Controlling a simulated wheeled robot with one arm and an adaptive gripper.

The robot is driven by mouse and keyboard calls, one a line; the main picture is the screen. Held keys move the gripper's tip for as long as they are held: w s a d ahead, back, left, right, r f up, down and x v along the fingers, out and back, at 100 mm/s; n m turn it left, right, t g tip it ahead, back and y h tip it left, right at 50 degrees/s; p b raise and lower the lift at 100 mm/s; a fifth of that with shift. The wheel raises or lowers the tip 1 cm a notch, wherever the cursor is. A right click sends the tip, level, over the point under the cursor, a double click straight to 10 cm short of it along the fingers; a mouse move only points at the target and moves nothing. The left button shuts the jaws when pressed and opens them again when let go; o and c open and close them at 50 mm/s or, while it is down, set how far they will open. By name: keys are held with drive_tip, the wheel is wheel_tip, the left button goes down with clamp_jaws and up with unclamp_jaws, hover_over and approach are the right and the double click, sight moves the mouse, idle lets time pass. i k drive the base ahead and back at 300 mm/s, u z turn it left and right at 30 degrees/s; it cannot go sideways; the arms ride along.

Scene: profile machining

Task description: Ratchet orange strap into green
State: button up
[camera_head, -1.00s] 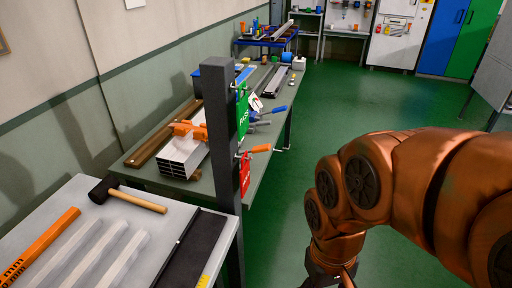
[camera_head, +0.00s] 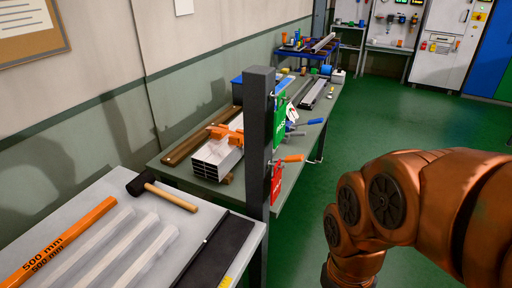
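An orange strap or clamp-like piece (camera_head: 224,133) lies across a bundle of silver hollow profiles (camera_head: 218,158) on the long bench behind the post. Too small to tell whether it is tight. A green tag (camera_head: 280,118) hangs on the right side of the dark post, with a red tag (camera_head: 276,182) below it. An orange-handled tool (camera_head: 291,158) sticks out beside the post between the tags. My arm comes in from the right and bends downward at the bottom; my gripper is below the picture's edge, away from the bench.
The dark upright post (camera_head: 259,150) stands between the near table (camera_head: 95,205) and the long bench (camera_head: 310,130). A black mallet (camera_head: 150,188) and an orange 500 mm bar (camera_head: 58,243) lie on the near table. Green floor (camera_head: 400,115) is open to the right.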

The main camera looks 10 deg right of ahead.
sight(295, 158)
drive_tip(key=u, duration=1.85)
drive_tip(key=k, duration=1)
drive_tip(key=z, duration=1.5)
drive_tip(key=i, duration=0.75)
drive_tip(key=u, duration=0.95)
